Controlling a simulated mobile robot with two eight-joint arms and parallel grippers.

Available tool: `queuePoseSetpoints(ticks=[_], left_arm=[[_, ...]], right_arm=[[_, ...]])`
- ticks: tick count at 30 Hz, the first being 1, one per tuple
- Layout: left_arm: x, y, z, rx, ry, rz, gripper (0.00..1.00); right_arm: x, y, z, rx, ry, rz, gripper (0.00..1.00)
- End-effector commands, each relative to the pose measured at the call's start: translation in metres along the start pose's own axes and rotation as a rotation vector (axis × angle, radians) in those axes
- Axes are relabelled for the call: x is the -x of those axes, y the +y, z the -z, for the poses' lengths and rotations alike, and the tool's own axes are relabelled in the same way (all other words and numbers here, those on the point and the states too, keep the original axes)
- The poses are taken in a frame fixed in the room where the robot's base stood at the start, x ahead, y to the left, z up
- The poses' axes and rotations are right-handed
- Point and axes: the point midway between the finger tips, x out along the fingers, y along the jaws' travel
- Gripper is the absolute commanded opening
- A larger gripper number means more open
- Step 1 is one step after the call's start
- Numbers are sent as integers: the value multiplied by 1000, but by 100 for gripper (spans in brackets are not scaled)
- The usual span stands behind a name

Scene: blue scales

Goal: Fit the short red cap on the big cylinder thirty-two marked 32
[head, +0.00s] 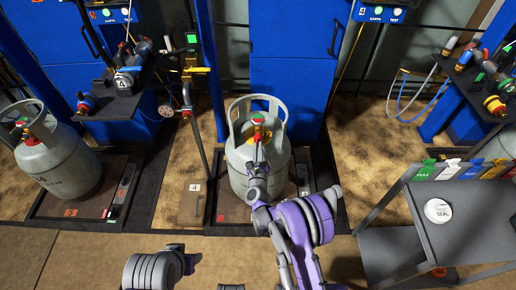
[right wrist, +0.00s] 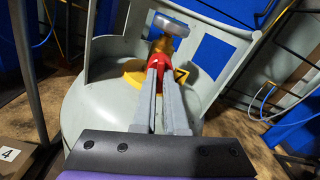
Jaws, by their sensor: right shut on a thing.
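The big grey cylinder (head: 238,165) stands upright on a scale in the middle of the head view; I cannot read a 32 on it. It also fills much of the right wrist view (right wrist: 90,95). My right gripper (head: 257,143) reaches in through the collar to the valve. In the right wrist view its fingers (right wrist: 160,70) are shut on a small red piece, the short red cap (right wrist: 159,50), at the valve. A yellow part (right wrist: 134,79) lies around and below it. The fingers hide part of the cap, so I cannot tell how fully it sits.
Another grey cylinder (head: 62,165) stands on a scale at left. A dark shelf with valve fittings (head: 125,85) is at upper left. A grey cart (head: 455,235) with coloured tags and a white SEAL disc (head: 438,211) stands at right. A thin post (head: 190,125) rises left of the middle cylinder.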

Motion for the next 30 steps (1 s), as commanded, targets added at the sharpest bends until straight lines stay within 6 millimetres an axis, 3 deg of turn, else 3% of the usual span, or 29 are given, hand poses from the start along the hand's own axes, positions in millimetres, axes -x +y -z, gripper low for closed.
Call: queuePoseSetpoints(ticks=[6,14,23,30], left_arm=[[0,0,0,0,0,0,50],[0,0,0,0,0,0,50],[0,0,0,0,0,0,50],[0,0,0,0,0,0,50]], right_arm=[[0,0,0,-191,1,0,0],[0,0,0,-199,1,0,0],[-1,0,0,-469,1,0,0],[-1,0,0,-498,1,0,0]])
